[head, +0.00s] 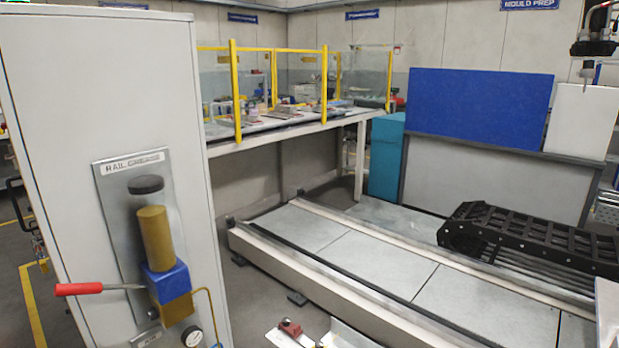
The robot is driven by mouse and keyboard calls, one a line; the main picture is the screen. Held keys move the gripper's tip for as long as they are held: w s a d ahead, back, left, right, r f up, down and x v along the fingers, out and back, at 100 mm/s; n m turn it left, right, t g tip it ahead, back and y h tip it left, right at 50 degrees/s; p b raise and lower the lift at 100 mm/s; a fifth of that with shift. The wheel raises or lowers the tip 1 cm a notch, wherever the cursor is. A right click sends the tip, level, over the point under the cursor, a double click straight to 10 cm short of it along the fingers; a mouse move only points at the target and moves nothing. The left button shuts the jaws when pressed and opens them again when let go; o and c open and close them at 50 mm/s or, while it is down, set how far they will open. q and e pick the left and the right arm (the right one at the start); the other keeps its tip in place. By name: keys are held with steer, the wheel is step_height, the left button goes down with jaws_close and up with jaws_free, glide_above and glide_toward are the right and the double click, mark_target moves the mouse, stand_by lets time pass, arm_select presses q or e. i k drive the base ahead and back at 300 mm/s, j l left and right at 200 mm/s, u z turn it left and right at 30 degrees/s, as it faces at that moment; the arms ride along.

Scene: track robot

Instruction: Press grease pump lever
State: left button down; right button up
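The grease pump is mounted on a plate (118,185) labelled "RAIL GREASE" on the side of a tall light-grey cabinet (100,80). It has a clear cylinder with a black cap (146,184), a brown-yellow section (156,237) and a blue block (167,281). The pump lever is a metal rod with a red handle (79,289) and sticks out to the left, roughly level. A gauge (192,337) sits below the block. A gripper-like tool at the top right edge is too cut off to identify as mine. Neither of my grippers is clearly in view.
A long floor track (350,262) runs from the middle to the lower right, with a black cable chain (530,240) on it. A bench with yellow posts (235,90) stands behind. A red item (290,327) lies low in front. Floor left of the cabinet is partly open.

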mark_target(89, 288)
steer(key=u, duration=1.55)
steer(key=i+j, duration=0.3)
steer(key=j, duration=0.1)
